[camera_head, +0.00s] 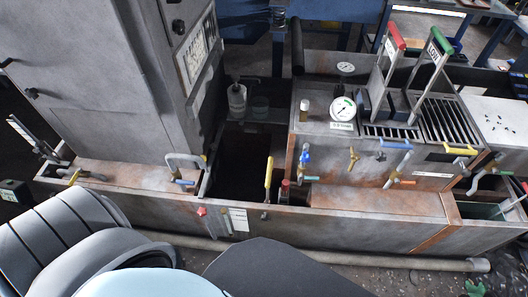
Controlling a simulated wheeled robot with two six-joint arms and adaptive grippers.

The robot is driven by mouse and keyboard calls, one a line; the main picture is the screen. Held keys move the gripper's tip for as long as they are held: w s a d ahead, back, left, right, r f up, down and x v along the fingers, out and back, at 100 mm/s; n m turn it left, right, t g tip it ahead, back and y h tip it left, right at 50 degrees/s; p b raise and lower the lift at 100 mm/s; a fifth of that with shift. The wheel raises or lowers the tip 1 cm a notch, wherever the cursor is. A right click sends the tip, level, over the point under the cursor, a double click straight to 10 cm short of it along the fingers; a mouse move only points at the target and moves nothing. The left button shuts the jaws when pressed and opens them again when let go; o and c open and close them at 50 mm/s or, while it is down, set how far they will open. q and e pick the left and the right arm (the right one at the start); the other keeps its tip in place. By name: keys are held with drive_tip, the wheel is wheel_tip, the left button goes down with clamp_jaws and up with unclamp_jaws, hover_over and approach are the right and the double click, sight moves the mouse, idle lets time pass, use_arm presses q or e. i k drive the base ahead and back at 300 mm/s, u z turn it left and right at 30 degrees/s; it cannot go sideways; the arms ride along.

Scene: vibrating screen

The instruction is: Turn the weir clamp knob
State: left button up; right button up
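A small red star-shaped knob (202,212) sits on the front wall of the long metal tank, beside a white label plate (239,220). A brass-coloured knob or valve (353,158) is on the front of the raised middle section. I cannot tell for sure which of these is the weir clamp knob, as no label is readable. Neither of my grippers is in view.
A long rusty tank (350,232) spans the view, with a floor pipe (390,260) along its front. A grey cabinet (110,80) stands at left. Coloured valve handles, a gauge (343,109) and red and green levers (395,36) crowd the top. My own body fills the lower left.

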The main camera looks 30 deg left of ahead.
sight(265, 217)
drive_tip(key=k, duration=1)
drive_tip(key=u, duration=0.95)
drive_tip(key=k, duration=0.5)
drive_tip(key=z, duration=0.7)
drive_tip(key=i, duration=0.4)
drive_tip(key=z, duration=0.65)
drive_tip(key=i, duration=1.15)
drive_tip(key=u, duration=0.6)
drive_tip(key=i, duration=0.75)
drive_tip(key=u, duration=0.65)
